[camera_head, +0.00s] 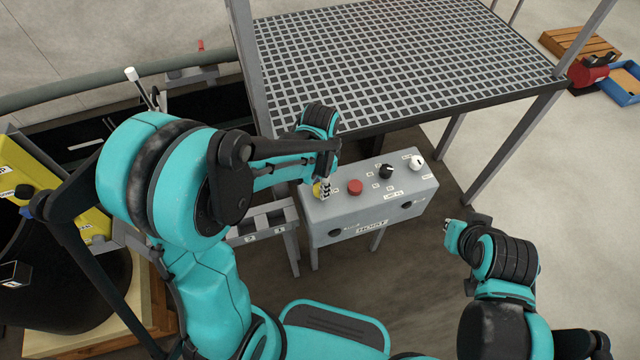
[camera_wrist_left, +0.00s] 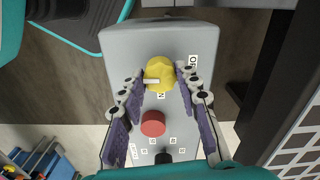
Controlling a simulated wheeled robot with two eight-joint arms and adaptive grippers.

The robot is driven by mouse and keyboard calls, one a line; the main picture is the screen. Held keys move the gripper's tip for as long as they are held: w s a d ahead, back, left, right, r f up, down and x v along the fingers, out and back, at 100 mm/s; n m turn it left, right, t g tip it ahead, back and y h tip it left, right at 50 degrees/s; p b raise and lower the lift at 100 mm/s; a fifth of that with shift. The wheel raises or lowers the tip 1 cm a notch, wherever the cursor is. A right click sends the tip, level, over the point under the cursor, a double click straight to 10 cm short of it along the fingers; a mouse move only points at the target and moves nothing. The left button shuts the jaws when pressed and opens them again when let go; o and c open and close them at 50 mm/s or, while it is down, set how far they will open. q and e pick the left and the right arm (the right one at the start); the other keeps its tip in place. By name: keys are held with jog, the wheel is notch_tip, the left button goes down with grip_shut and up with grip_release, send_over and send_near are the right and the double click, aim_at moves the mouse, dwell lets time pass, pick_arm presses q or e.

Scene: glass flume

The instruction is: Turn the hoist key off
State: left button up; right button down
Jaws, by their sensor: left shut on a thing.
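The grey hoist control box (camera_head: 375,225) stands in front of the mesh platform. Its yellow key knob (camera_head: 317,190) is at the left end of the top face, partly hidden by my left gripper (camera_head: 325,188). In the left wrist view the yellow knob (camera_wrist_left: 160,70) sits between the two fingers of my left gripper (camera_wrist_left: 163,82), which is shut on it. A pale pointer bar on the knob points left in that view. Small white labels are beside it, only partly legible. My right gripper (camera_head: 466,228) hangs to the right of the box, apart from it; its finger opening is unclear.
A red button (camera_head: 355,187), a black knob (camera_head: 386,171) and a white knob (camera_head: 416,162) share the box top, right of the yellow knob. The mesh platform (camera_head: 400,60) rises behind. Open floor (camera_head: 560,200) lies to the right.

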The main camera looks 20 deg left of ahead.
pick_arm(q)
jog(key=o, duration=1.1)
notch_tip(320, 180, up, 12)
jog(key=s+a+n+t, duration=0.1)
jog(key=s+n+t, duration=0.1)
jog(key=s+n, duration=0.1)
jog(key=s+a+n+t, duration=0.1)
jog(key=s+n+t, duration=0.1)
jog(key=s+n, duration=0.1)
jog(key=s+a+n+t, duration=0.2)
jog(key=s+n+t, duration=0.1)
jog(key=shift+s+r, duration=0.35)
